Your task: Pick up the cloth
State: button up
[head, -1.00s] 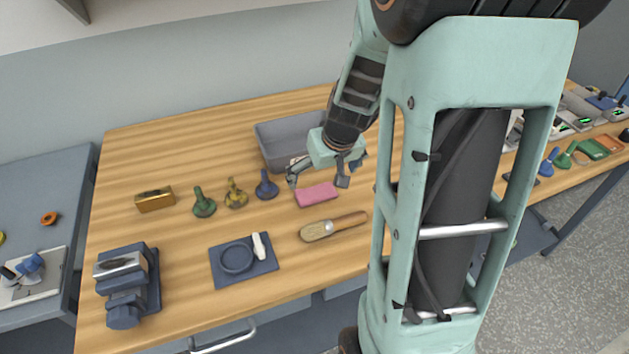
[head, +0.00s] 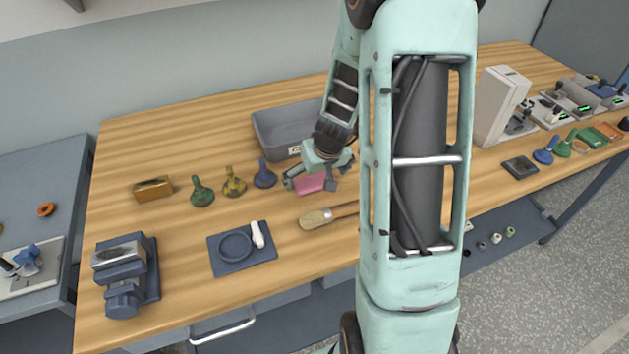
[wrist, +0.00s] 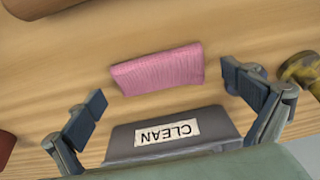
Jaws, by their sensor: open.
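The cloth is a small pink folded piece (head: 311,184) lying on the wooden workbench, in front of the grey bin. In the wrist view the cloth (wrist: 158,70) lies flat, ahead of and between the open fingers, apart from both. My gripper (head: 310,184) is open and empty in the head view, just above the cloth and partly covering it. In the wrist view my gripper (wrist: 165,108) shows its two dark finger pads spread wide on either side.
A grey bin (head: 270,126) stands behind the cloth; its CLEAN label (wrist: 167,132) shows in the wrist view. A brush (head: 318,218) lies in front. Blue (head: 264,176), yellow (head: 233,184) and green (head: 201,192) knobbed pieces stand left. A dark tray (head: 214,257) lies front left.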

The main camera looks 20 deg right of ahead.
aim_at(314, 181)
jog(key=c, duration=1.1)
jog(key=shift+r, duration=0.1)
jog(key=shift+r, duration=0.2)
jog(key=r, duration=0.2)
jog(key=r+p, duration=0.1)
jog(key=shift+s+a+r, duration=0.15)
jog(key=shift+a+r, duration=0.1)
jog(key=shift+a, duration=0.05)
jog(key=shift+s+a+r+p, duration=0.65)
jog(key=shift+s+a+r, duration=0.8)
jog(key=shift+a, duration=0.3)
jog(key=shift+s+a+r+p, duration=0.7)
jog(key=shift+s+a+r, duration=0.75)
jog(key=shift+a, duration=0.25)
jog(key=shift+s+a+r+p, duration=0.65)
jog(key=shift+s+a+r, duration=0.7)
jog(key=shift+a+r, duration=0.3)
